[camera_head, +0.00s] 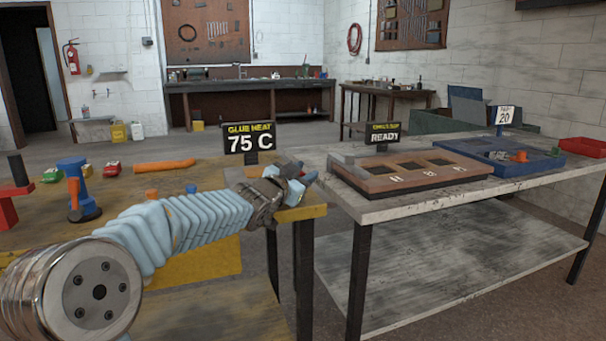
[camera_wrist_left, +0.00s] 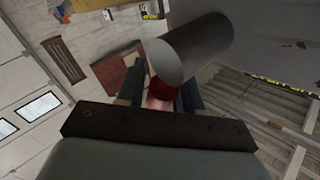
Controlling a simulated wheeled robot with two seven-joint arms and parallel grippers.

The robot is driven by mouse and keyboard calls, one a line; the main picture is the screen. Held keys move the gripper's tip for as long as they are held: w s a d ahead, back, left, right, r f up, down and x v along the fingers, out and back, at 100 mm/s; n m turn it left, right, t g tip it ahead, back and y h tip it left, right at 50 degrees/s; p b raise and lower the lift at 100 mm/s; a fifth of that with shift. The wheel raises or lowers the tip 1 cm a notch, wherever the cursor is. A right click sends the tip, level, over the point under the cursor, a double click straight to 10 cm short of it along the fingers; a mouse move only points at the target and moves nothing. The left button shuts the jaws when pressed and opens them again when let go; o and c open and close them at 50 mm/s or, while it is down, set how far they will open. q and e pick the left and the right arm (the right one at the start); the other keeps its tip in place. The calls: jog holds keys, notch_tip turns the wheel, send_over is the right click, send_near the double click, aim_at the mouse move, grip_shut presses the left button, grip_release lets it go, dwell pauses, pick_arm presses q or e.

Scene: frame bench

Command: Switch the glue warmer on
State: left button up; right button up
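The glue warmer's sign (camera_head: 250,138) reads "GLUE HEAT 75 C" and stands at the right end of the yellow-topped bench. A pale block below it is partly hidden by my left arm. My left gripper (camera_head: 300,182) is at that bench's right corner, in front of the sign. In the left wrist view its two blue fingers (camera_wrist_left: 160,92) are apart. A grey cylinder (camera_wrist_left: 190,48) with a red part (camera_wrist_left: 162,80) at its lower end lies just beyond and between them. I cannot tell whether the fingers touch the red part. My right gripper is not in view.
Coloured parts, including a blue stand (camera_head: 76,185) and an orange piece (camera_head: 164,165), lie on the left bench. The right bench (camera_head: 420,205) holds a brown slotted tray (camera_head: 385,180), a "READY" sign (camera_head: 385,133) and a blue tray (camera_head: 535,168). A floor gap separates the benches.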

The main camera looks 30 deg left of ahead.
pick_arm(q)
grip_shut()
jog(key=shift+w+d+r+m+g+p, duration=0.2)
jog(key=shift+m+g+p, duration=0.15)
jog(key=shift+p, duration=0.85)
jog(key=shift+f+g+p, duration=0.25)
jog(key=shift+p, duration=0.05)
jog(key=shift+f, duration=0.3)
jog(key=shift+o, duration=1.8)
grip_release()
jog(key=shift+s, duration=0.1)
jog(key=s+r, duration=0.1)
jog(key=s, duration=1.2)
jog(key=shift+s+r, duration=0.2)
jog(key=shift+r, duration=0.05)
